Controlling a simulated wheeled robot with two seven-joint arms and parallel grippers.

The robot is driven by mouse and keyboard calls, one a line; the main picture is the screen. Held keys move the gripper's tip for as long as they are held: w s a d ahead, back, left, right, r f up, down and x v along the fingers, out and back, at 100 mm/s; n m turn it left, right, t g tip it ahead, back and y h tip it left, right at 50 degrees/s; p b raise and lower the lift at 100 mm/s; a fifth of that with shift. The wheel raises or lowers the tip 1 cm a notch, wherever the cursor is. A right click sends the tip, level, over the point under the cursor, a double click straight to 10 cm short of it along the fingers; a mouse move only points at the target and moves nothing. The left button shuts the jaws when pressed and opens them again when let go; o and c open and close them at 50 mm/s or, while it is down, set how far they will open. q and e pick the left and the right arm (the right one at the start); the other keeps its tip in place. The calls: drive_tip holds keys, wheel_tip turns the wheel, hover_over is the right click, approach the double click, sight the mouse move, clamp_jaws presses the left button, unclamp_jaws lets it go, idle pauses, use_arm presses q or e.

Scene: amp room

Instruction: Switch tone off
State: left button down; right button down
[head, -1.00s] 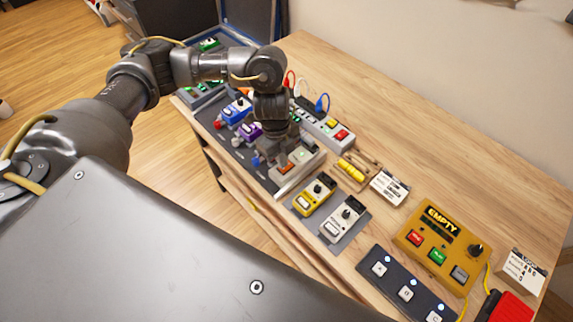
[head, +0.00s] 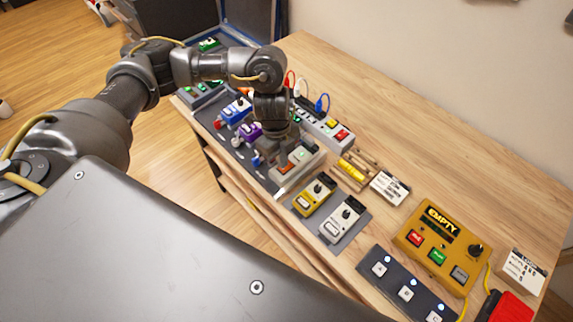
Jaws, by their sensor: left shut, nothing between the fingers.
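My left gripper (head: 268,157) is shut and empty. It points down over the pedalboard, at the left edge of a pale grey box (head: 308,166). The box has an orange switch (head: 282,169) and a small green light. I cannot tell whether the fingertips touch the box. A purple pedal (head: 247,132) and a blue pedal (head: 235,110) are just left of the gripper. No label reading "tone" is legible, so I cannot tell which control is the tone switch. The gripper hides part of the board. My right gripper is not in view.
A yellow pedal (head: 314,194) and a cream pedal (head: 344,219) stand on a grey mat to the right. A power strip (head: 325,128) with cables lies behind. An orange "EMPTY" box (head: 442,245) and a footswitch bar (head: 385,268) are farther right. The back of the table (head: 420,135) is clear.

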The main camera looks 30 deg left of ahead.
use_arm(q)
drive_tip(key=shift+f, duration=0.35)
idle(0.4)
drive_tip(key=shift+f+b, duration=0.5)
drive_tip(key=shift+b, duration=0.05)
drive_tip(key=shift+r, duration=0.1)
wheel_tip(320, 180, up, 7)
drive_tip(key=p, duration=0.7)
idle(0.7)
